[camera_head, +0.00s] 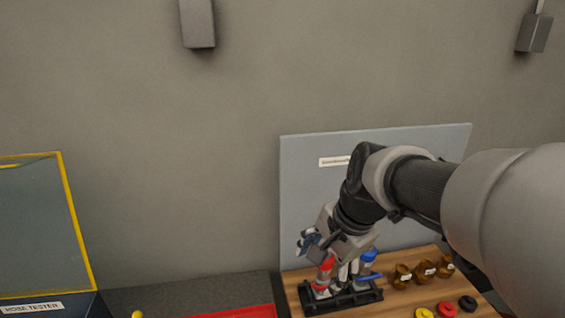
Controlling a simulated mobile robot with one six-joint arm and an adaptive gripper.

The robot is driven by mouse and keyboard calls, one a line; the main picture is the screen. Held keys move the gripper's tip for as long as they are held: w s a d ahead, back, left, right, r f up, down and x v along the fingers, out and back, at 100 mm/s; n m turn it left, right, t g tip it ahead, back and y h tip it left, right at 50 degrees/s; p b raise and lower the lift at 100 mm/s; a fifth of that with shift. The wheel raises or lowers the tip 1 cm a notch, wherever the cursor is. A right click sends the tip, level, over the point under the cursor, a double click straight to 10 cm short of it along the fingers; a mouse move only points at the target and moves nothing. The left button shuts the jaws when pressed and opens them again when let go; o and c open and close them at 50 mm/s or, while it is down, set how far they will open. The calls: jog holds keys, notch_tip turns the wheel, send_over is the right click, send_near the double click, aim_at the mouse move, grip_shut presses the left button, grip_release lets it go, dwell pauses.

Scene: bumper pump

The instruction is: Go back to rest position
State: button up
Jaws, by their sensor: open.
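My arm reaches in from the right edge, and its wrist bends down over the wooden worktop (394,304). My gripper (345,273) points down at the black rack (349,303), between a red-topped item (325,271) and a blue-topped item (369,262). I take it as open; the fingers are small and partly merge with the items behind. I see nothing clearly held. Whether the fingertips touch anything in the rack I cannot tell.
Several brown jars (424,271) stand right of the rack, with yellow (424,312), red (447,309) and black (467,303) discs before them. A grey panel (310,200) stands behind. A yellow-edged clear case (40,225) is at left. A red surface (245,312) shows at bottom.

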jog(key=s+d+f+n+h+b, duration=0.1)
jog(key=s+d+f+n+b, duration=0.1)
jog(key=s+n, duration=0.4)
jog(key=s+d+f+n+t+h+b, duration=0.1)
jog(key=s+f+n+b, duration=0.4)
jog(key=s, duration=0.7)
jog(key=shift+s+d+f+n+t, duration=0.3)
jog(key=shift+s+d+f+n, duration=0.1)
jog(key=shift+d+f, duration=0.15)
jog(key=shift+r, duration=0.1)
